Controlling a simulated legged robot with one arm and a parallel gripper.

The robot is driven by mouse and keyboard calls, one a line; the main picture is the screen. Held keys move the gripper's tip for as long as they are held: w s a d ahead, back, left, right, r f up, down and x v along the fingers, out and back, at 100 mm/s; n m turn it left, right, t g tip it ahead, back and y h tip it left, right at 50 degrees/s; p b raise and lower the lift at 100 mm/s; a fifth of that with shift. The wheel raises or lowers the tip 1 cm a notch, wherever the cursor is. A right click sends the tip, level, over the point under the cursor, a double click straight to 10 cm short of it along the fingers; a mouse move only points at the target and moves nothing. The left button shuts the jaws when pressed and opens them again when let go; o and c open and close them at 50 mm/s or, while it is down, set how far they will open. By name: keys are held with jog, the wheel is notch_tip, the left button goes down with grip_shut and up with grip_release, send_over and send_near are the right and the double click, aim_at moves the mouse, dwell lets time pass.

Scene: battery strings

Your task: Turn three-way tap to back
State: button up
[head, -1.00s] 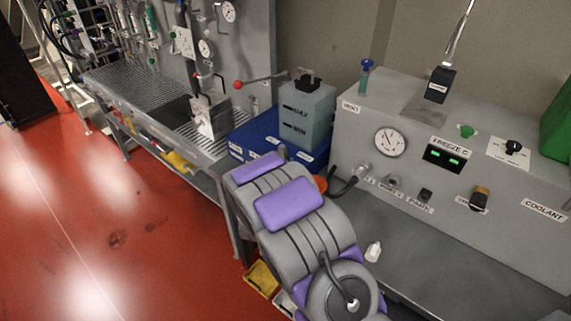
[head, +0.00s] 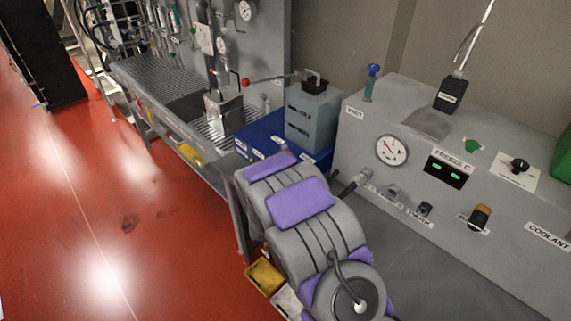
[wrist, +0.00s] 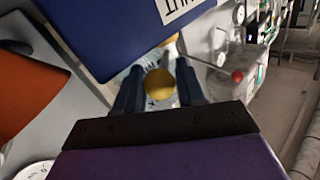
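A black knob (head: 519,165) sits on a white labelled plate on top of the grey coolant unit at the right. A smaller white plate with a fitting (head: 205,38) is on the upright grey panel at the back. I cannot tell for sure which of these is the three-way tap. My gripper (wrist: 160,90) shows only in the wrist view; in the head view my arm hides it. Its two dark blue fingers are apart. A round yellow thing (wrist: 160,86) shows between or beyond them; contact cannot be told.
A blue case (head: 262,143) carries a grey-blue tank (head: 312,115) beyond my arm. A lever with a red ball (head: 245,83) reaches toward the tank; the ball also shows in the wrist view (wrist: 237,76). Yellow trays (head: 264,277) lie below the bench. Red floor at left is open.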

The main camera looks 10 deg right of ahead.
jog(key=o, duration=0.3)
jog(key=shift+d, duration=0.15)
jog(key=shift+s+a, duration=0.3)
jog(key=shift+s, duration=0.25)
jog(key=p+v, duration=1.2)
jog(key=v, duration=0.4)
jog(key=shift+p, duration=0.35)
jog(key=shift+d+f, duration=0.1)
jog(key=shift+d, duration=0.05)
